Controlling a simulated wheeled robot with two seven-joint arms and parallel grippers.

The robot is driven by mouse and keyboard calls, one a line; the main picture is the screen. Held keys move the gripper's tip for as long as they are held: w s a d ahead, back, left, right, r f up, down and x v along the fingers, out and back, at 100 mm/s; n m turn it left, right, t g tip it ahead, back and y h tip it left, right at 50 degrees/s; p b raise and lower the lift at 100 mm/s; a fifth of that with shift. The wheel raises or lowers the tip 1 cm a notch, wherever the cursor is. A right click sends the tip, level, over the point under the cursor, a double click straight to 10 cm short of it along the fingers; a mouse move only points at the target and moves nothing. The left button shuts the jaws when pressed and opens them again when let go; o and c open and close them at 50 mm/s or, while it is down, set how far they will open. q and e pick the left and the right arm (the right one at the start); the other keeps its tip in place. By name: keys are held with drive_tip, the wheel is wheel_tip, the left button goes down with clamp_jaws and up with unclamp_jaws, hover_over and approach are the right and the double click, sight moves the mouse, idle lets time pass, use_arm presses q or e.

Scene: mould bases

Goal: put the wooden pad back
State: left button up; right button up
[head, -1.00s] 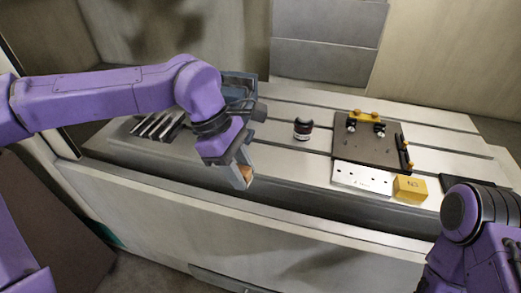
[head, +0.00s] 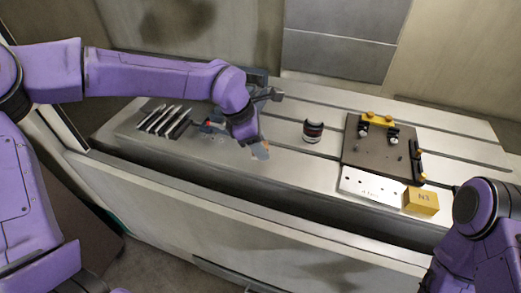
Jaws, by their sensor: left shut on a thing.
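My left gripper (head: 262,152) is at the middle of the machine table, pointing down and shut on a small brown piece that looks like the wooden pad (head: 260,151). Only a little of the pad shows between the fingers. I cannot tell whether it touches the table. My right arm shows at the right edge, but its gripper is out of view.
The slotted table (head: 300,170) holds a dark can (head: 313,131), a dark mould plate (head: 370,155) with yellow-black clamps, a pale drilled plate (head: 372,186) and a yellow block (head: 420,201). A rack of bars (head: 163,121) lies left. The table's front strip is mostly clear.

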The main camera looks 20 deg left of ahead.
use_arm(q)
drive_tip(key=f, duration=0.4)
drive_tip(key=shift+w+a, duration=0.1)
drive_tip(key=shift+w, duration=0.2)
drive_tip(key=shift+r, duration=0.1)
drive_tip(key=shift+f, duration=0.2)
drive_tip(key=o, duration=0.9)
drive_tip(key=shift+o, duration=0.2)
drive_tip(key=shift+a+r, duration=0.15)
drive_tip(key=shift+r, duration=0.45)
drive_tip(key=v, duration=1.1)
drive_tip(key=shift+b, duration=0.3)
drive_tip(key=shift+s+r, duration=0.1)
